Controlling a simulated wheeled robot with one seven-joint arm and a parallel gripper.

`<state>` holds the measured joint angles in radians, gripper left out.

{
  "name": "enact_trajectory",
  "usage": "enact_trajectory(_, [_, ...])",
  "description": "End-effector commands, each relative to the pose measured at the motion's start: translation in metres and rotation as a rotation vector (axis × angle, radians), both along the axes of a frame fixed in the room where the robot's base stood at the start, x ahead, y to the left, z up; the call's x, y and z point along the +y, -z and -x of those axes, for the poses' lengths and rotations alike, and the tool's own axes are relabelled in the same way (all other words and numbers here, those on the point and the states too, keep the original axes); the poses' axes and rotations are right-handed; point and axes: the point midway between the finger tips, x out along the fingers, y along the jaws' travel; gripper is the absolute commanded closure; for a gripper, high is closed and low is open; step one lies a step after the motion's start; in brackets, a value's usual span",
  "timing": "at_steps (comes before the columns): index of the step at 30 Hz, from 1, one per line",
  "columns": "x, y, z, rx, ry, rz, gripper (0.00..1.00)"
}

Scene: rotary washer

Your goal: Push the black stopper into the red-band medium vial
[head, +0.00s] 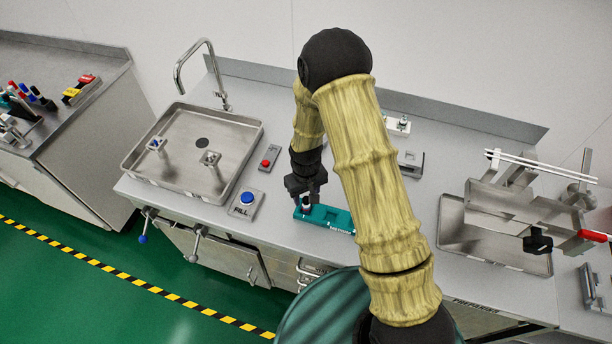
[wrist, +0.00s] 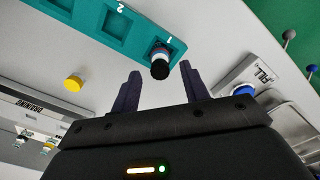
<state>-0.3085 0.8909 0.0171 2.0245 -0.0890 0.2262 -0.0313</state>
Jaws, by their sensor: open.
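The teal rack (head: 338,220) stands near the counter's front edge; its numbered slots also show in the wrist view (wrist: 178,48). A vial (wrist: 160,48) stands in slot 1, with a round black stopper (wrist: 160,70) at its top. A small reddish band seems to show below the stopper, but it is too small to be sure. How deep the stopper sits cannot be told. My gripper (wrist: 160,68) is open and empty, its fingers on either side of the stopper in the picture, apart from it. In the head view my gripper (head: 306,190) is over the rack's left end.
A FILL box with a blue button (head: 247,198) stands left of the rack, and a small box with a red button (head: 265,163) behind it. A steel sink (head: 200,145) is at left. A yellow knob (wrist: 73,81) shows in the wrist view. Slot 2 (wrist: 118,25) looks empty.

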Motion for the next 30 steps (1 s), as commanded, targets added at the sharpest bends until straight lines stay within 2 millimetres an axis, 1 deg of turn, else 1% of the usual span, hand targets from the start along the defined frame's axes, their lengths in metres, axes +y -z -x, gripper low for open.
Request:
enact_trajectory(5, [0.000, -0.019, 0.000, -0.004, 0.000, -0.002, 0.55])
enact_trajectory(11, [0.001, -0.048, -0.001, -0.005, 0.000, -0.002, 0.55])
enact_trajectory(17, [0.001, -0.079, -0.001, -0.005, 0.000, -0.002, 0.55])
enact_trajectory(30, [0.001, -0.154, 0.000, -0.004, 0.001, -0.001, 0.55])
